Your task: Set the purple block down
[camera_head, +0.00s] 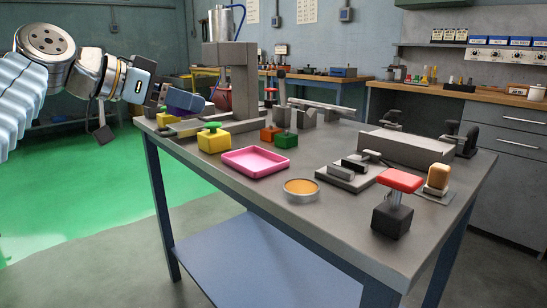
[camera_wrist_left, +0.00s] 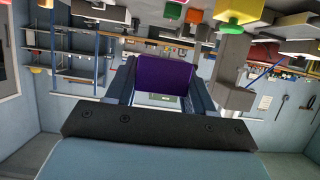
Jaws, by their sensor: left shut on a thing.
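The purple block (camera_head: 185,101) is held in my left gripper (camera_head: 178,98) at the far left end of the cart top, in the head view. In the left wrist view the purple block (camera_wrist_left: 163,76) sits between the two fingers of my left gripper (camera_wrist_left: 162,84), which are shut on it. The block appears to be a little above the grey cart top (camera_head: 330,235); the exact gap under it cannot be told. My right gripper is in neither view.
A yellow block with a green knob (camera_head: 213,139) and a pink tray (camera_head: 255,162) stand near the held block. A grey press (camera_head: 238,80) rises behind. Orange and green blocks (camera_head: 286,139), a round dish (camera_head: 301,190) and a red-topped stand (camera_head: 397,200) sit further right.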

